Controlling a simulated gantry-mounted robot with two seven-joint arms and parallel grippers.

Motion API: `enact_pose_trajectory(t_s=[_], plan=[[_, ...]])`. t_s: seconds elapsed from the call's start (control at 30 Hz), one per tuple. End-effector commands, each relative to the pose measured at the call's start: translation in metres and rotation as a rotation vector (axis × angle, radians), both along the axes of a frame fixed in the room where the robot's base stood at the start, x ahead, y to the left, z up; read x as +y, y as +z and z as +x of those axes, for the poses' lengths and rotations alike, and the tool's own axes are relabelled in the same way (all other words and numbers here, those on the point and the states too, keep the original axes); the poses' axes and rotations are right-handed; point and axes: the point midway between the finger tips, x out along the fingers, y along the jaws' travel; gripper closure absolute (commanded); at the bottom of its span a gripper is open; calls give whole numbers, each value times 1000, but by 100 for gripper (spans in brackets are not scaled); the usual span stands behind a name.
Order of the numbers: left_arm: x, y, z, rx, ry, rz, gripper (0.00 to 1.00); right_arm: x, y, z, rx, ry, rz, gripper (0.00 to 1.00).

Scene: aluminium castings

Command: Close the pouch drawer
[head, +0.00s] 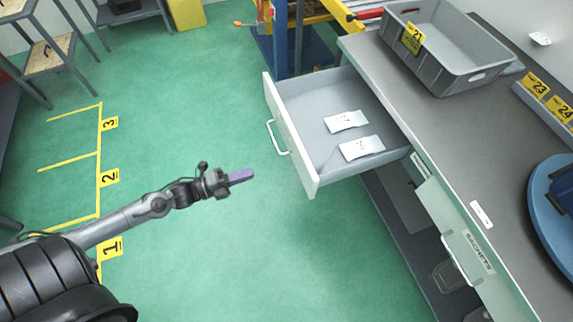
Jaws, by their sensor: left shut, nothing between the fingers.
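The open drawer (292,140) is pulled out to the left from under the grey worktop. Its white front carries a handle (273,138) on the left side. Two white pouches (362,147) with dark marks lie flat in it. My left gripper (240,177) is shut and empty, with purple fingertips pointing right. In the picture it is left of and below the drawer handle, apart from it. My right gripper does not show.
A grey crate (424,62) stands on the worktop (473,150). A blue round object (546,200) sits at the right. Green floor (215,110) is clear left of the drawer.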

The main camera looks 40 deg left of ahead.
Motion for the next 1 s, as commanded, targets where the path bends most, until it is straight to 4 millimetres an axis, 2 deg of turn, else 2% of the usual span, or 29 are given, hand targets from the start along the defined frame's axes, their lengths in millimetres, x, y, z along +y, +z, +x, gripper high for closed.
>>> enact_pose_trajectory(t_s=[0.17,0.63,0.8,1.0], plan=[[-12,0,19,-5,-2,-2,100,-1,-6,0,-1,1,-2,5],[-54,-1,90,-3,0,-2,100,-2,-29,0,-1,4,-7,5],[-64,0,106,-1,0,-2,100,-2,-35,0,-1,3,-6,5],[-69,0,114,0,0,-1,100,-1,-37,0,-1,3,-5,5]])
